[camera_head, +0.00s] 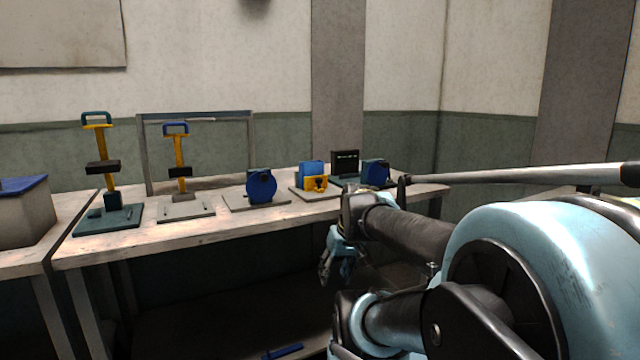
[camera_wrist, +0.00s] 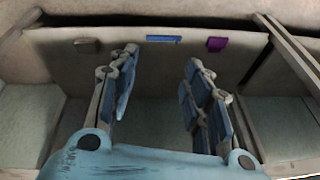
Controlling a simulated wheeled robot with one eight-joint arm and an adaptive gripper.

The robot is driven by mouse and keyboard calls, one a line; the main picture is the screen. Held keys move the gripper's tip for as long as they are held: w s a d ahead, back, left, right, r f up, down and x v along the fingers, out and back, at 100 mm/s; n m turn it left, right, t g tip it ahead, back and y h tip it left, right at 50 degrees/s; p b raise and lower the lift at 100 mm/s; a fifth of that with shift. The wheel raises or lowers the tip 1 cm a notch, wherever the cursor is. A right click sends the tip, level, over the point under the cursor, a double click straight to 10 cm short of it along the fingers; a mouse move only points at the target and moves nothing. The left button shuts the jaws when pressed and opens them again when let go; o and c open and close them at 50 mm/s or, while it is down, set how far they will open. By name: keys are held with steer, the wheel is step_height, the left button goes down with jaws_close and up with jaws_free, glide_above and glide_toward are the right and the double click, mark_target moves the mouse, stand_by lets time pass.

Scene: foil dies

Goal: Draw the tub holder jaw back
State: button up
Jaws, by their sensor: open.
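Several small fixtures stand in a row on the workbench in the head view. One is a blue block with a yellow front piece and a dark knob (camera_head: 313,177); I cannot tell for sure whether it is the tub holder with its jaw. My gripper (camera_head: 335,265) hangs in front of the bench's right part, below the top and apart from the fixtures, partly hidden by my arm. In the wrist view my gripper (camera_wrist: 160,72) is open, with nothing between its fingers. No fixture of the row shows there.
The workbench (camera_head: 120,248) also bears two yellow-stemmed presses (camera_head: 182,150) (camera_head: 104,160), two units with round blue faces (camera_head: 262,187) (camera_head: 376,172) and a dark display box (camera_head: 345,161). A grey bin (camera_head: 25,215) stands left. Low down lies a blue bar (camera_head: 283,352). The wrist view shows a purple piece (camera_wrist: 216,44).

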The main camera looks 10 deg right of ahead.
steer(key=w+r+n+t+y, duration=0.2)
steer(key=w+r+t+y, duration=0.15)
steer(key=w+r, duration=0.9)
steer(key=t+h, duration=0.1)
steer(key=t, duration=0.5)
glide_toward(321, 180)
steer(key=shift+x, duration=5)
jaws_close()
